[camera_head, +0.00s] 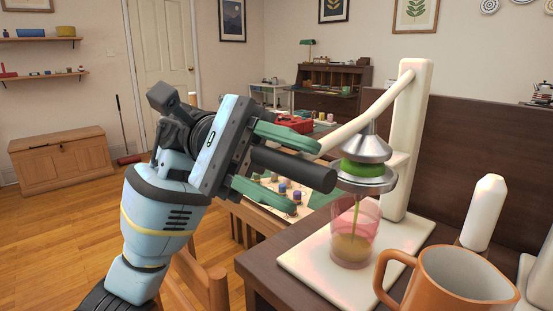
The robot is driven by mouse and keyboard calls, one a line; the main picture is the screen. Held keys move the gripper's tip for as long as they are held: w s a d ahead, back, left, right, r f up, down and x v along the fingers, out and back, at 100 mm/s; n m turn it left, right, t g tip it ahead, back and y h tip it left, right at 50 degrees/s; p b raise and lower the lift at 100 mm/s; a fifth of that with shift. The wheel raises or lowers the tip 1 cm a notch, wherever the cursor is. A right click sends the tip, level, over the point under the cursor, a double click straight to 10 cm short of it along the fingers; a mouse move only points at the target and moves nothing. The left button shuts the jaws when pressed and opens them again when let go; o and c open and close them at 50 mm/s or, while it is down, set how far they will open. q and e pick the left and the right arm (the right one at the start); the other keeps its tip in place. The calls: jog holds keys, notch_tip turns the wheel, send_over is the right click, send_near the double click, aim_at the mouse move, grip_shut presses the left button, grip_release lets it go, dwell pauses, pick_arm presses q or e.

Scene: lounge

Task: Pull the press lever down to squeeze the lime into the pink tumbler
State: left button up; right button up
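The cream press (411,125) stands on the dark table with its lever (365,114) slanting down to the left. A black handle (300,170) is at the lever's low end. My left gripper (305,180) has its green fingers above and below this handle; a gap shows over the lower finger, and the upper finger is close to the handle or touching it. A green lime (365,169) is squeezed between the metal cone (367,146) and metal cup (364,184). A greenish stream falls into the pink tumbler (371,218), which holds some yellowish juice. My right gripper is out of view.
An orange mug (455,281) stands in front of the press on the right. A white upright object (484,211) stands behind it. A wooden chair (205,280) is at the table's left.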

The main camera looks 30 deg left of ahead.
pick_arm(q)
jog(key=shift+o, duration=0.2)
jog(key=shift+w+f, duration=0.25)
jog(key=shift+w, duration=0.05)
jog(key=shift+w+a, duration=0.1)
jog(key=shift+a, duration=0.2)
jog(key=v, duration=0.7)
jog(key=shift+r, duration=0.25)
dwell(2.8)
